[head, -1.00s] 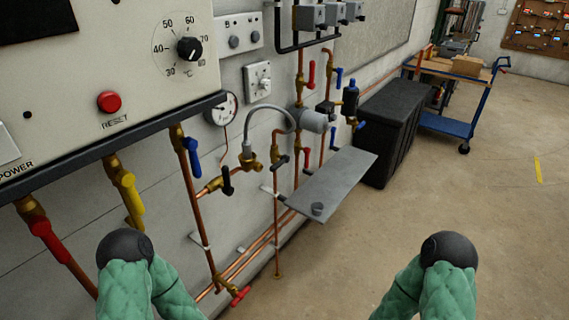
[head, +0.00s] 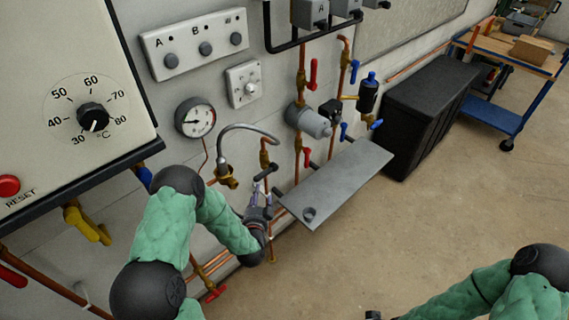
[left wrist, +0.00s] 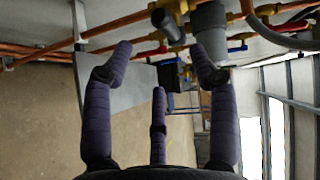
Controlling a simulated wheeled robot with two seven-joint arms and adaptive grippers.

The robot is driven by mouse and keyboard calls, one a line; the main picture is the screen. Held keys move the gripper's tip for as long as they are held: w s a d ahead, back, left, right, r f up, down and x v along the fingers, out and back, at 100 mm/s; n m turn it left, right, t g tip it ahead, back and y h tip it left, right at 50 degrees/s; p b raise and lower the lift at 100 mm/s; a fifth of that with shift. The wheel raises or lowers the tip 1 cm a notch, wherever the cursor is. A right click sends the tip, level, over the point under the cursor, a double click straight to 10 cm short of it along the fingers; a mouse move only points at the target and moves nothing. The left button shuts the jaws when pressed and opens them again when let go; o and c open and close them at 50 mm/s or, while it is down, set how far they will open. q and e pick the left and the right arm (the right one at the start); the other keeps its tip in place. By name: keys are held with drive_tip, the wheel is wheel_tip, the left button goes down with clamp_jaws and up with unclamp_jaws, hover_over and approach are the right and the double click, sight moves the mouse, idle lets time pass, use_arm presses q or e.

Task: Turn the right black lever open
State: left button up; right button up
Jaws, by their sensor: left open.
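The right black lever (head: 266,172) sits on a brass valve on a copper pipe, below the curved grey hose. It lies across the pipe, tilted up to the right. My left gripper (head: 256,190) is just below it in the head view, with fingers pointing up toward it, apparently apart from it. In the left wrist view my left gripper's purple fingers (left wrist: 160,70) are spread, with nothing between them. A dark lever-like part under a brass valve shows ahead at the top of that view. The left black lever is hidden behind my left arm.
A grey shelf plate (head: 338,182) juts out just right of my left gripper. A grey cylinder (head: 308,120), a red lever (head: 307,157) and a pressure gauge (head: 195,117) are close by. A black box (head: 428,110) stands further right. The floor is open.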

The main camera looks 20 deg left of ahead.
sight(262, 177)
use_arm(q)
drive_tip(key=x, duration=0.7)
drive_tip(key=b+x, duration=0.1)
drive_tip(key=x, duration=0.2)
drive_tip(key=shift+w+a+r, duration=0.2)
drive_tip(key=shift+w+a, duration=0.05)
drive_tip(key=shift+w, duration=0.05)
clamp_jaws()
